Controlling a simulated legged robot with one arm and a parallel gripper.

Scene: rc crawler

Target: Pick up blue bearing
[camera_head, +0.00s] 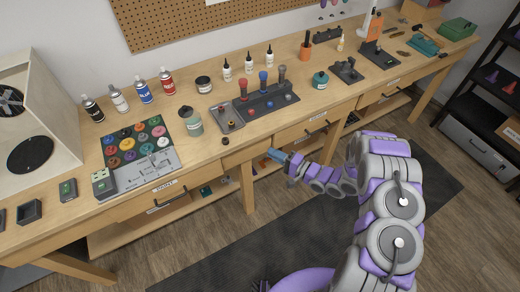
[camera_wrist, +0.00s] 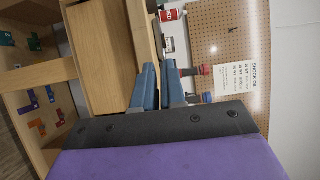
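A dark rack (camera_head: 266,107) on the workbench holds upright red, blue and grey-topped parts. A small blue piece (camera_head: 270,103) sits at its front; it may be the blue bearing, but it is too small to tell. My gripper (camera_head: 272,153) is just off the bench's front edge, in front of and below the rack. In the wrist view, my gripper's two blue-grey fingers (camera_wrist: 160,84) are apart with nothing seen between them. That view is turned sideways; a red part (camera_wrist: 192,70) and a bluish part (camera_wrist: 207,97) show beyond the fingers.
A tray of coloured discs (camera_head: 136,153) lies on the left of the bench (camera_head: 230,160). A small dark round piece (camera_head: 225,141) lies near the front edge. Drawers and a lower shelf are below; a pegboard (camera_head: 190,15) is behind.

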